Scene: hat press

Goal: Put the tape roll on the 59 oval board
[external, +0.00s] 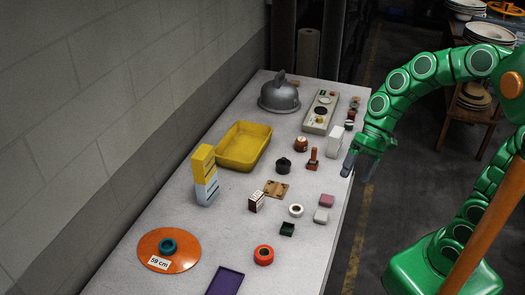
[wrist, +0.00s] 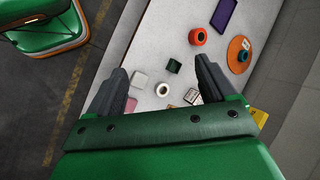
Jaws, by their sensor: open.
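The orange oval board (external: 186,262) lies flat at the near left of the table with a white "59 cm" label; it also shows in the wrist view (wrist: 233,45). A teal ring (external: 168,246) sits on it. A white ring like a tape roll (external: 296,210) lies mid-table, and a red-orange ring (external: 264,255) lies nearer; which one is the task's tape roll I cannot tell for sure. The wrist view shows the white ring (wrist: 162,89) and red-orange ring (wrist: 197,36) beyond my fingers. My gripper (external: 359,168) is open and empty at the table's right edge, apart from all rings.
A dark green box (external: 287,229), pink block (external: 327,200), pale block (external: 321,216) and small printed box (external: 256,201) surround the white ring. A purple tray (external: 225,282) lies near the board. A yellow tray (external: 243,146) and tall yellow-blue boxes (external: 204,175) stand farther back.

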